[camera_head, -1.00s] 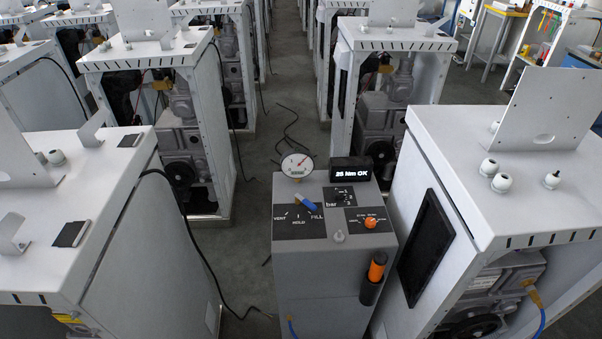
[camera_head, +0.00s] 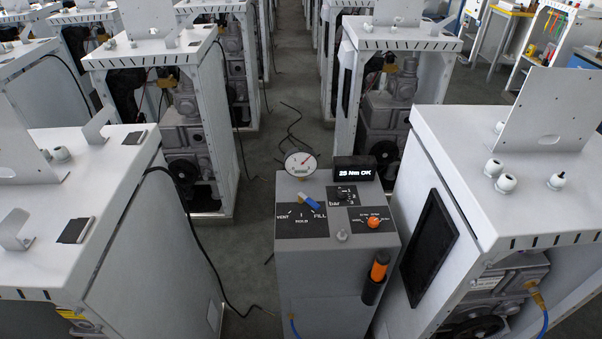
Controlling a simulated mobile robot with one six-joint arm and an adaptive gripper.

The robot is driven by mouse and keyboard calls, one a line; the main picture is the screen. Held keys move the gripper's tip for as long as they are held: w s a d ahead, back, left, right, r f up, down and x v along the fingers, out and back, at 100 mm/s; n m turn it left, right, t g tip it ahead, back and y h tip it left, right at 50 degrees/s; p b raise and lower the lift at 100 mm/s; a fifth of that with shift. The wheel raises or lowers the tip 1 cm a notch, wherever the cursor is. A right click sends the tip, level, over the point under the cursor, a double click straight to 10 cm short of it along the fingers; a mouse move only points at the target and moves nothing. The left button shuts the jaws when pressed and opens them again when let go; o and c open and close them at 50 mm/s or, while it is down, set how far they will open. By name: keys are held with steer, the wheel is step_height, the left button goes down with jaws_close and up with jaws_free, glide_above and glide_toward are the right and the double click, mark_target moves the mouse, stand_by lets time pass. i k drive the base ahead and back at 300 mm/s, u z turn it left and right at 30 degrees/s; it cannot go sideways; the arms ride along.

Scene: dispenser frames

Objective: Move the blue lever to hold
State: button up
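The blue lever (camera_head: 309,201) sits on a black plate (camera_head: 290,222) on top of a grey cabinet (camera_head: 322,262). The plate is marked VENT at left, HOLD at the middle front and FILL at right. The lever slants down to the right, its blue end toward the FILL mark. A round dial gauge (camera_head: 300,164) with a red needle stands at the cabinet's back left. My gripper is not in view.
A small display (camera_head: 354,169) reads "25 Nm OK". An orange knob (camera_head: 374,221) sits right of the lever, and an orange-and-black tool (camera_head: 376,277) hangs on the cabinet's right. White dispenser frames (camera_head: 490,180) stand close on both sides.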

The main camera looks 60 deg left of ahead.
mark_target(301, 196)
steer(key=k, duration=0.45)
steer(key=u, duration=3.25)
